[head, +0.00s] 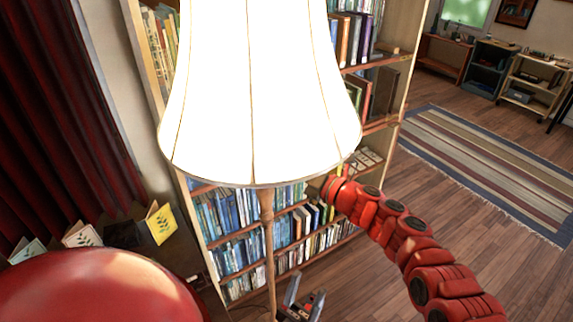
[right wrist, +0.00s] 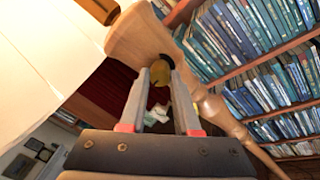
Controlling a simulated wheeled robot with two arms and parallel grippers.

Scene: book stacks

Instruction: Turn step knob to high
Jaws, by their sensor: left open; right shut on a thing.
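A floor lamp has a bright white shade (head: 255,95) and a thin wooden pole (head: 268,240). The shade is glowing. In the right wrist view the wooden lamp neck (right wrist: 145,35) is close, with the shade (right wrist: 45,55) to its left. My right gripper (right wrist: 161,76) is shut on a small brass-coloured knob (right wrist: 160,71) by the lamp neck. The knob's setting cannot be read. In the head view my right arm reaches in from the right, and its gripper is hidden behind the shade. My left gripper (head: 305,290) is open and empty, low beside the pole.
A tall bookcase (head: 385,90) full of books stands behind the lamp. A red rounded surface (head: 95,290) and small cards (head: 160,222) are at the lower left, beside a red curtain (head: 60,110). Wooden floor and a striped rug (head: 490,165) lie open to the right.

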